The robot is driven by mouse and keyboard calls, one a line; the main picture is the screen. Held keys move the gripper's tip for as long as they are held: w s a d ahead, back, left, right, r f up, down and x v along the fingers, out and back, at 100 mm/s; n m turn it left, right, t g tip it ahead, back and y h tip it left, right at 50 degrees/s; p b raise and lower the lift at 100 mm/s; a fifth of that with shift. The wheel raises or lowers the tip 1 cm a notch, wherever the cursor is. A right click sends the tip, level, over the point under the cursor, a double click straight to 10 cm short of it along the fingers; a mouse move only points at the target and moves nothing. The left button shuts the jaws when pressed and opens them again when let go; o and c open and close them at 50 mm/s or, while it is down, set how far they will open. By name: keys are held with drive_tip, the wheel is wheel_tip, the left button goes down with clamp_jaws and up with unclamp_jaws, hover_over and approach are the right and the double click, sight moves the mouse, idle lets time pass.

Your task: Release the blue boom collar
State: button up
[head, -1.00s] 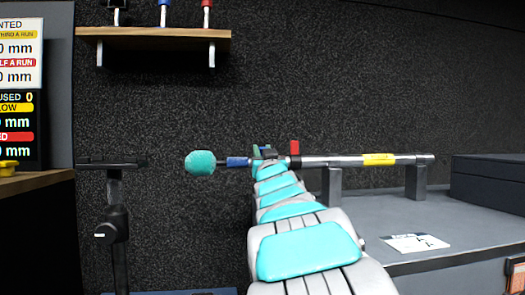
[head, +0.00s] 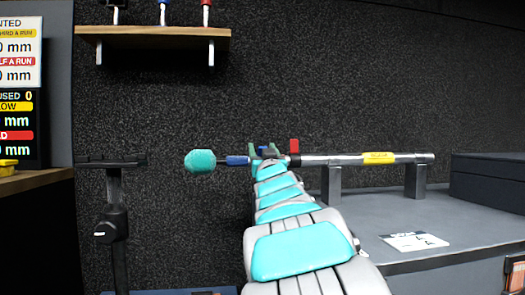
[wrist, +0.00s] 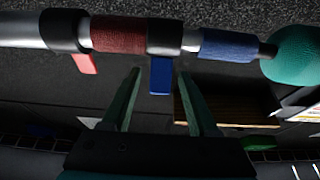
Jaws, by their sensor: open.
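The boom is a pole lying level, with a teal foam ball (head: 200,161) at its left end in the head view. In the wrist view the blue collar lever (wrist: 160,76) hangs from a black collar (wrist: 164,36) between a dark red section and a blue section (wrist: 228,46) of the pole. My gripper (wrist: 158,73) is open, its two green fingers on either side of the blue lever, with a gap on each side. The gripper (head: 268,149) is partly hidden behind my arm in the head view. A red lever (wrist: 83,63) sits on another collar to the left.
Two grey supports (head: 415,180) hold the pole above a grey counter (head: 450,215). A yellow band (head: 379,158) marks the pole. A black stand (head: 112,220) is at left. A wooden shelf (head: 155,39) is above, and a dark case (head: 488,180) is at right.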

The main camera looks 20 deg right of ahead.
drive_tip(key=v, duration=0.8)
drive_tip(key=shift+p, duration=0.4)
drive_tip(key=shift+w, duration=0.1)
